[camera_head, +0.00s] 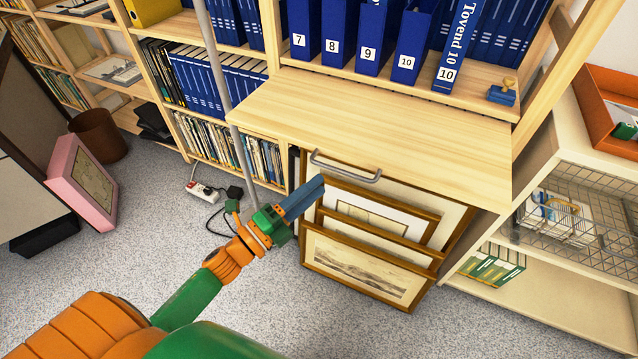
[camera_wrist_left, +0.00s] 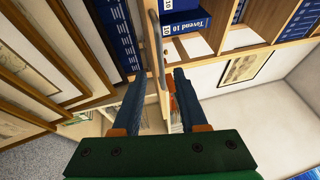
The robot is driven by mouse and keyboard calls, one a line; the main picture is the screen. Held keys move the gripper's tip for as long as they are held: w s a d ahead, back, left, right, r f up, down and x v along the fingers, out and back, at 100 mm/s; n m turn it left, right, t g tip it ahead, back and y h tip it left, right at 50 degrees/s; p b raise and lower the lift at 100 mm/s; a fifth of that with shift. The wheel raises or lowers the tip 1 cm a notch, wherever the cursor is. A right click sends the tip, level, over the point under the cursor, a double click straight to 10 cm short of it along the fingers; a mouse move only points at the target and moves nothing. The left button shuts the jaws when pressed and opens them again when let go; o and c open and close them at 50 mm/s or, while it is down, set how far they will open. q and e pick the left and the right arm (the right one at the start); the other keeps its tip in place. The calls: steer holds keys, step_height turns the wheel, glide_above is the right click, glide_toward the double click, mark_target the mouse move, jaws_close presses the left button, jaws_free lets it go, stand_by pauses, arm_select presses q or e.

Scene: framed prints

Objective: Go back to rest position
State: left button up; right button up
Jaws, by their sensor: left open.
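My left gripper (camera_head: 318,190) is green and orange with blue fingers. It is open and empty, just below the left end of a grey bar handle (camera_head: 345,170). The handle is on the front of a pale wooden board (camera_head: 370,130). In the left wrist view the two fingers (camera_wrist_left: 160,80) stand apart, and the handle (camera_wrist_left: 157,50) shows just beyond the gap between them. Several framed prints (camera_head: 355,268) lean under the board, close to the gripper's right; they also show in the left wrist view (camera_wrist_left: 30,65). My right gripper is not in view.
Blue numbered binders (camera_head: 368,38) and a stamp (camera_head: 502,92) stand above the board. A white shelf with a wire basket (camera_head: 585,215) is at right. A pink frame (camera_head: 82,182), a brown bin (camera_head: 98,135) and a power strip (camera_head: 203,192) are at left. Grey floor is free at lower left.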

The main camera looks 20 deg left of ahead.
arm_select(q)
steer(key=s+a+f+n+g+y, duration=0.2)
steer(key=f+n, duration=0.2)
steer(key=f, duration=0.4)
steer(key=s+a+f+n+g+y, duration=0.1)
steer(key=s+f+n+g+y, duration=0.2)
steer(key=f, duration=0.6)
steer(key=s+a+f+n+g+y, duration=0.2)
steer(key=f+n, duration=0.4)
steer(key=f, duration=0.2)
steer(key=s+f+n+g+y, duration=0.1)
steer(key=s+f+n+g, duration=0.3)
steer(key=s+f, duration=0.6)
steer(key=s+d+f+n+g, duration=0.2)
steer(key=s+f+g, duration=0.1)
steer(key=s, duration=0.4)
steer(key=s+d+f+n+g, duration=0.1)
steer(key=s+f+n+g, duration=0.15)
steer(key=s, duration=0.45)
step_height(320, 180, up, 17)
steer(key=s+p, duration=0.2)
steer(key=p, duration=1.5)
steer(key=shift+d+g+p, duration=0.3)
steer(key=shift+g+p, duration=0.05)
